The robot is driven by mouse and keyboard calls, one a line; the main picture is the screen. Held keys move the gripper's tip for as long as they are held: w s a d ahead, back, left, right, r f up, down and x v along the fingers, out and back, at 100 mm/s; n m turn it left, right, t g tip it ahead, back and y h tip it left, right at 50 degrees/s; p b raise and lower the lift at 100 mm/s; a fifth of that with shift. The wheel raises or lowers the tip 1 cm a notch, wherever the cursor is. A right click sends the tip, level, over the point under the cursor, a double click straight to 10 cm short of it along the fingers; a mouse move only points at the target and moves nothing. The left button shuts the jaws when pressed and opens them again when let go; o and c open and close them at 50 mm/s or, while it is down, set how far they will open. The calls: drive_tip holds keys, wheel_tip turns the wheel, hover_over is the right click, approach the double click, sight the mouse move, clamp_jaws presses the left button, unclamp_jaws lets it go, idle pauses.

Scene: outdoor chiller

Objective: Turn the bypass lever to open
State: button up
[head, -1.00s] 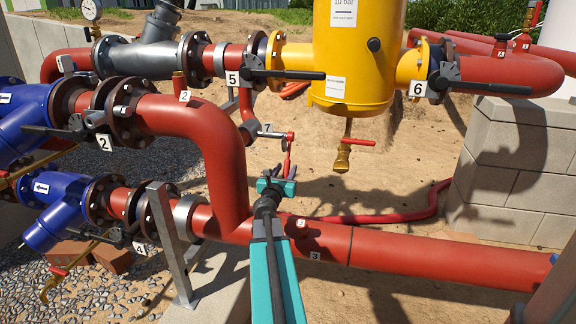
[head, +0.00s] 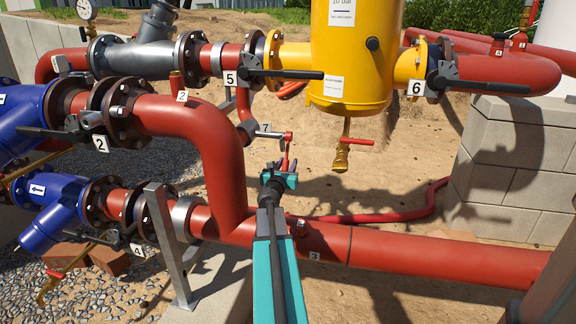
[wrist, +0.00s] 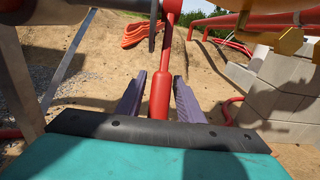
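The bypass lever is a red bar (head: 287,146) at the small valve beside the number 7 tag (head: 264,128). It hangs roughly downward from the valve in the head view. In the wrist view the red lever (wrist: 160,98) runs down the middle, with its thicker grip end between my fingers. My gripper (head: 284,167) is at the lower end of the lever. In the wrist view my gripper (wrist: 158,82) is open, one dark finger on each side of the lever. A gap shows on both sides. The lever's lowest end is hidden by the gripper body.
Black-handled valves tagged 5 (head: 290,75) and 6 (head: 490,86) sit above. A yellow tank (head: 360,60) has a brass drain valve with a red handle (head: 358,142) to the right. A large red pipe (head: 420,254) runs below. A block wall (head: 510,160) stands right.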

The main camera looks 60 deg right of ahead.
clamp_jaws()
drive_tip(key=shift+s, duration=0.1)
idle(1.0)
drive_tip(key=shift+a, duration=0.25)
drive_tip(key=shift+d, duration=0.2)
